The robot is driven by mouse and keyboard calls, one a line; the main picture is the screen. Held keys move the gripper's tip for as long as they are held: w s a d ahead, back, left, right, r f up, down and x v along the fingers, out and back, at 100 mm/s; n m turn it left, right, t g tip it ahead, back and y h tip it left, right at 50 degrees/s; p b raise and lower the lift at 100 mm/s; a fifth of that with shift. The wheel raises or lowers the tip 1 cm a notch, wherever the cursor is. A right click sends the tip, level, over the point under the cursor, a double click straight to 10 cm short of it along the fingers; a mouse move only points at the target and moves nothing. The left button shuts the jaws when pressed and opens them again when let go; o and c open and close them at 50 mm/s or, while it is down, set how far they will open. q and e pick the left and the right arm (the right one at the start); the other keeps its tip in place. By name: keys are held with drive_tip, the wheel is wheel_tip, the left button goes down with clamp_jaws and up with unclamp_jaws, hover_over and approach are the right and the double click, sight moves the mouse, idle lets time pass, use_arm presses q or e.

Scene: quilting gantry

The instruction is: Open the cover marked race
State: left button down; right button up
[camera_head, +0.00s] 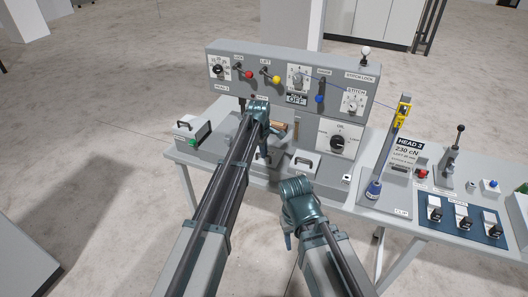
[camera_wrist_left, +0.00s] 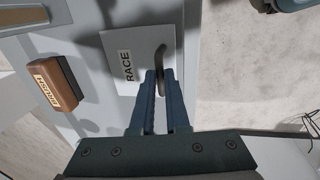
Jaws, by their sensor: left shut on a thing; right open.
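In the left wrist view, the pale cover marked RACE (camera_wrist_left: 128,83) has a dark curved handle (camera_wrist_left: 161,55). My left gripper (camera_wrist_left: 160,78) is shut on this handle, its two blue fingers meeting at the handle's lower end. A dark shadow lies beside the cover; I cannot tell whether the cover is flat or raised. In the head view my left gripper (camera_head: 263,157) is low in front of the console, and my left arm hides most of the area around it. My right gripper (camera_head: 288,238) is open and empty, in front of the table's front edge.
A brown brush (camera_wrist_left: 55,84) lies near the cover. Another pale box with a handle (camera_head: 303,163) stands right of my left gripper. The console (camera_head: 230,93) with knobs and levers rises behind. Open floor lies left.

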sight(266, 159)
idle(0.3)
use_arm(q)
drive_tip(key=shift+w+d+r+g+p, duration=0.25)
drive_tip(key=shift+w+r+g+p, duration=0.35)
drive_tip(key=shift+w+r+p, duration=0.4)
drive_tip(key=shift+r+g+y+p, duration=0.2)
drive_tip(key=shift+g+y+p, duration=0.2)
drive_tip(key=shift+g, duration=0.3)
drive_tip(key=shift+s, duration=0.1)
drive_tip(key=c, duration=0.9)
unclamp_jaws()
